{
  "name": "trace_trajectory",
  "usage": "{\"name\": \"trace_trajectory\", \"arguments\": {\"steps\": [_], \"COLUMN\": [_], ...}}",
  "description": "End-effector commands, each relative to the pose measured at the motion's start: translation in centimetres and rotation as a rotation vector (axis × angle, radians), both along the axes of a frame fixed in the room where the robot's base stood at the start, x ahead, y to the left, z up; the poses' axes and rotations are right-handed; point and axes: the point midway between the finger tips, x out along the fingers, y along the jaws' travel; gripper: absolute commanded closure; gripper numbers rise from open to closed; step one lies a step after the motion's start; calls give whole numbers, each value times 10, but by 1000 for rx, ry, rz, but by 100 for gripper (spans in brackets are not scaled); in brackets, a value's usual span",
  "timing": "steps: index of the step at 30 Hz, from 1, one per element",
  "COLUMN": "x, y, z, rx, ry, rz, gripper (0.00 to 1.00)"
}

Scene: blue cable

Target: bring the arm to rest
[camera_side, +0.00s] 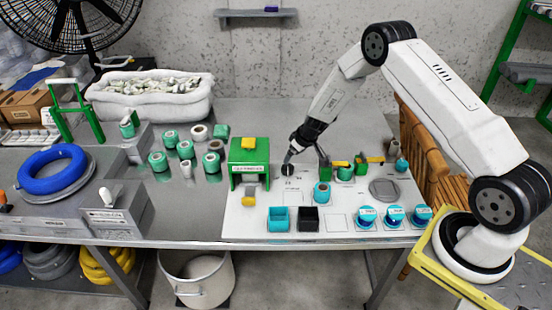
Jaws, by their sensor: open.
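My gripper (289,158) is at the end of my white arm, pointing down over the white board (255,221), just right of the green cutting station (249,160). It is open. A small dark round piece (287,170) is right at the fingertips; I cannot tell whether they touch it. The blue cable coil (48,188) lies on a grey stand at the far left, well away from my gripper.
Several teal and tan spools (185,149) stand left of the cutting station. Green holders with yellow handles (375,159) are right of my gripper. A teal bin (277,225), a black bin (307,223) and blue-topped containers (394,218) line the board's front. Bare steel table (190,215) is at front left.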

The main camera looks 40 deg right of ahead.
Motion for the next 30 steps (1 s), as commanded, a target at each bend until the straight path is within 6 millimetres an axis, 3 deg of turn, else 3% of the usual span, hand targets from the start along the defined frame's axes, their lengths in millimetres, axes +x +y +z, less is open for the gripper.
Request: {"name": "trace_trajectory", "arguments": {"steps": [7,14,30], "x": [-13,-41,-139], "y": [27,58,118], "z": [43,90,171], "rx": [14,27,28], "ry": [17,43,110], "rz": [6,6,-6], "gripper": [0,0,0]}}
